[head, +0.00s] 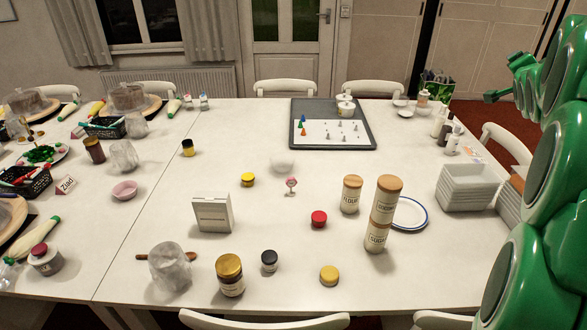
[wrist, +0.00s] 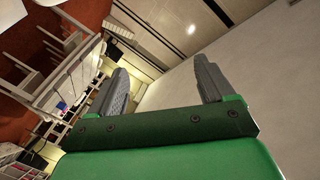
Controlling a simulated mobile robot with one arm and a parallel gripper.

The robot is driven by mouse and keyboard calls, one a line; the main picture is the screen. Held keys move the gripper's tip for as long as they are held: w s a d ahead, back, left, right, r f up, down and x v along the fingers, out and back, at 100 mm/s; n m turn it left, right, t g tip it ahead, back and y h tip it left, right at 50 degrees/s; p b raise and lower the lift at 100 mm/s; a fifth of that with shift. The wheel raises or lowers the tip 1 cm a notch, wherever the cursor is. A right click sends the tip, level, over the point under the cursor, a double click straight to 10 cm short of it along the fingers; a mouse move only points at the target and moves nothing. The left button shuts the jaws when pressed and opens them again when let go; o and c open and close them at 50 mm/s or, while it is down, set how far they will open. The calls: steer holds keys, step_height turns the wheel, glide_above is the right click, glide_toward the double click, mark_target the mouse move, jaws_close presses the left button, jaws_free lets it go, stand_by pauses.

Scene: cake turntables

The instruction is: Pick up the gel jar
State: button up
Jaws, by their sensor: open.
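Several small short jars that could be the gel jar stand on the white table in the head view, and I cannot read a label that tells which is meant. One has a red lid (head: 319,217) near the middle. One has a yellow lid (head: 248,179) further back, and another yellow-lidded jar (head: 330,274) is near the front. A dark-lidded jar (head: 269,259) is left of that one. My gripper (wrist: 161,64) is open and empty in the wrist view, tilted towards the room and away from the jars. No jar shows between its fingers.
Tall wooden-lidded canisters (head: 382,215) stand right of the red-lidded jar, beside a blue-rimmed plate (head: 418,226). A gold-lidded jar (head: 229,274) and a clear glass (head: 170,267) are at front left. A grey tray (head: 365,140) lies behind. White stacked containers (head: 468,188) stand right.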

mark_target(264, 258)
steer(key=a+f+m+g+y, duration=0.1)
steer(key=a+f+m+g, duration=0.25)
steer(key=f, duration=0.35)
steer(key=s+a+f+m+g+y, duration=0.15)
steer(key=a+f+y, duration=0.35)
steer(key=a, duration=0.7)
steer(key=a+f+m+g+y, duration=0.25)
steer(key=a+f+y, duration=0.2)
steer(key=a, duration=0.75)
steer(key=s+a+r+n+g+y, duration=0.1)
steer(key=s+a+r+g+y, duration=0.2)
steer(key=a, duration=0.7)
steer(key=s+a+r+n+g+y, duration=0.15)
steer(key=s+a+r+y, duration=0.25)
steer(key=a, duration=0.6)
steer(key=s+a+r+n+g+y, duration=0.1)
steer(key=s+a+r+g+y, duration=0.2)
steer(key=a, duration=0.7)
steer(key=shift+t+y, duration=0.3)
steer(key=shift+y, duration=0.05)
steer(key=f, duration=4.5)
steer(key=shift+s+d+f, duration=0.15)
steer(key=shift+s+d, duration=0.15)
steer(key=shift+x, duration=3.9)
